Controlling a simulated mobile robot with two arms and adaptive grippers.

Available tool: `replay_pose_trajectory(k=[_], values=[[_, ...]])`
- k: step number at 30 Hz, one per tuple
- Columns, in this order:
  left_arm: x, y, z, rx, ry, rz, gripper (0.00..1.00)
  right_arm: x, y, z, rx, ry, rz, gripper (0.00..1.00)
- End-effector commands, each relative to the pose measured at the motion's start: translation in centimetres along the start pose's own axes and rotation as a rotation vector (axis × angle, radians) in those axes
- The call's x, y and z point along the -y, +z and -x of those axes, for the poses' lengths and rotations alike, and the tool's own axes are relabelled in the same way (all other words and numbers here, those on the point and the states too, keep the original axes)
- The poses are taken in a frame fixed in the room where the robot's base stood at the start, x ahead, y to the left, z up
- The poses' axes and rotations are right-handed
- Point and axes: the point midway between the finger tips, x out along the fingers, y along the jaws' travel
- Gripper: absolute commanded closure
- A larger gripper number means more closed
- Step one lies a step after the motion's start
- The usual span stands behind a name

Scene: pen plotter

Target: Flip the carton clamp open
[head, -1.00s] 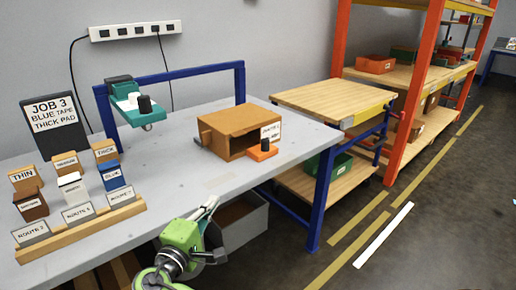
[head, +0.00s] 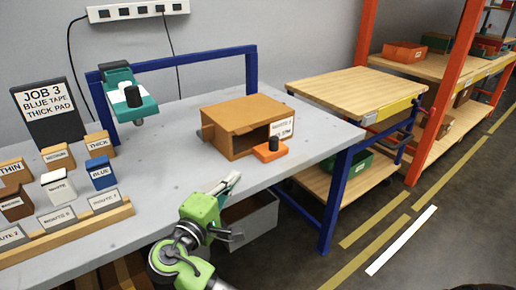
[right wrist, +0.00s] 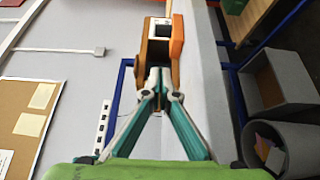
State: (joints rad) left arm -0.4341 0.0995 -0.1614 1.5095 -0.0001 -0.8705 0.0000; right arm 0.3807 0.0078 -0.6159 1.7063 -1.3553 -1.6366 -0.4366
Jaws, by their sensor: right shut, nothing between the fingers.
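The brown open-fronted carton (head: 240,112) stands on the grey table, with a white label at its right front. The orange carton clamp (head: 268,153) with a black knob sits low at the carton's front right corner. My right gripper (head: 234,178) is shut and empty, in front of the carton and apart from the clamp. In the right wrist view the shut fingertips (right wrist: 159,72) point toward the brown carton (right wrist: 156,52), with the orange clamp (right wrist: 177,38) to the right of it. My left gripper is not in view.
A teal device (head: 146,106) with a black knob stands on the table at left, near the job sign (head: 48,112). Labelled blocks and a wooden rack (head: 75,230) fill the left front. A grey bin (head: 250,222) is below the table edge. A wooden-topped cart (head: 350,90) stands at right.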

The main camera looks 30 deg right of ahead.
Motion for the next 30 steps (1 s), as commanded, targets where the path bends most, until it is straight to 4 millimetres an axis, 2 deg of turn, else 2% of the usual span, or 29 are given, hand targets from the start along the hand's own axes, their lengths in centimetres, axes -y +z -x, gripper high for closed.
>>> replay_pose_trajectory(k=[5,24,30], values=[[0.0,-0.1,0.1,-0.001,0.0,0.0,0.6,0.0,0.1,-2.0,0.003,0.004,0.001,1.0],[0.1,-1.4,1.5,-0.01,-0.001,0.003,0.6,-0.1,0.1,-15.7,0.004,0.003,0.001,1.0],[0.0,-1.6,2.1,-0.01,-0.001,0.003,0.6,0.0,0.0,-18.7,0.001,0.001,0.001,1.0]])
